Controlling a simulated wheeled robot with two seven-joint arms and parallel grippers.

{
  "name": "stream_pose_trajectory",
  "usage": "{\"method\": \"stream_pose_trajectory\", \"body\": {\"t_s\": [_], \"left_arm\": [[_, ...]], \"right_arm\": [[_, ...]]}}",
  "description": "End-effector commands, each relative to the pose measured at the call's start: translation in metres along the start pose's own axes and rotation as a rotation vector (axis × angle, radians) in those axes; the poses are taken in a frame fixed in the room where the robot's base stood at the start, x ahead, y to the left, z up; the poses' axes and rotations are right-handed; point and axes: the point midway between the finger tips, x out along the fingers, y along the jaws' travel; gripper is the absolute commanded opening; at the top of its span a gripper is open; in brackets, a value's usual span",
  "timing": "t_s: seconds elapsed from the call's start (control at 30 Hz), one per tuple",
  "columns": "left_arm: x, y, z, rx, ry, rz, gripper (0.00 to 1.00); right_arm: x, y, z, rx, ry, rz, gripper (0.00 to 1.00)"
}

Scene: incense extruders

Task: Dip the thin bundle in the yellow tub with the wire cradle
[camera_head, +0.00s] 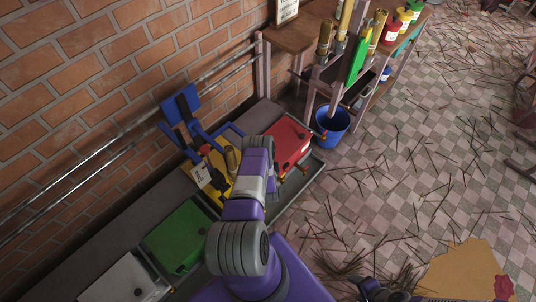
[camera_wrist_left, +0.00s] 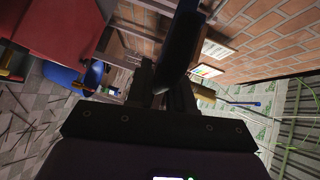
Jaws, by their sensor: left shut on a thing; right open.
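The yellow tub (camera_head: 217,187) stands in the row along the wall, with a white card (camera_head: 200,175) at its front. A blue frame with a flat plate (camera_head: 180,103) rises behind and over it; I take it for the cradle. My left arm reaches over the tub and hides much of it, along with the left gripper's fingers. In the left wrist view the left gripper (camera_wrist_left: 163,88) is shut on a dark blue piece (camera_wrist_left: 182,42). My right gripper (camera_head: 370,287) is open at the bottom edge. I cannot single out the thin bundle; a tan cylinder (camera_head: 232,158) stands by the tub.
A red tub (camera_head: 290,140) is right of the yellow one; a green tub (camera_head: 176,237) and a white tub (camera_head: 122,281) are left. A blue bucket (camera_head: 331,126) stands on the floor below a wooden table (camera_head: 290,36). Loose sticks litter the open tiled floor.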

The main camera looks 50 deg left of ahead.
Motion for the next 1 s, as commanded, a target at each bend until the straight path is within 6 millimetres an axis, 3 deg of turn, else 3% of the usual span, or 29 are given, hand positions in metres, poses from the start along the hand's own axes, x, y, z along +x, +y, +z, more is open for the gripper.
{"method": "stream_pose_trajectory", "body": {"t_s": [0.17,0.2,0.33,0.67,1.0], "left_arm": [[0.001,-0.001,-0.001,-0.001,0.002,-0.003,0.0],[0.001,-0.001,-0.001,-0.001,0.002,-0.003,0.23],[0.001,0.0,-0.001,0.0,0.002,-0.002,0.42],[-0.004,0.0,0.0,0.0,0.001,0.001,0.42],[-0.056,-0.001,-0.001,0.001,0.003,0.002,0.42]], "right_arm": [[0.001,0.0,0.0,0.0,0.0,0.0,0.61],[0.001,0.0,0.0,0.0,0.0,0.0,0.61],[0.001,0.0,0.0,0.0,0.0,0.0,0.61],[-0.001,0.0,0.0,0.0,0.0,0.0,0.61],[-0.016,-0.006,0.001,0.0,0.0,0.0,0.61]]}}
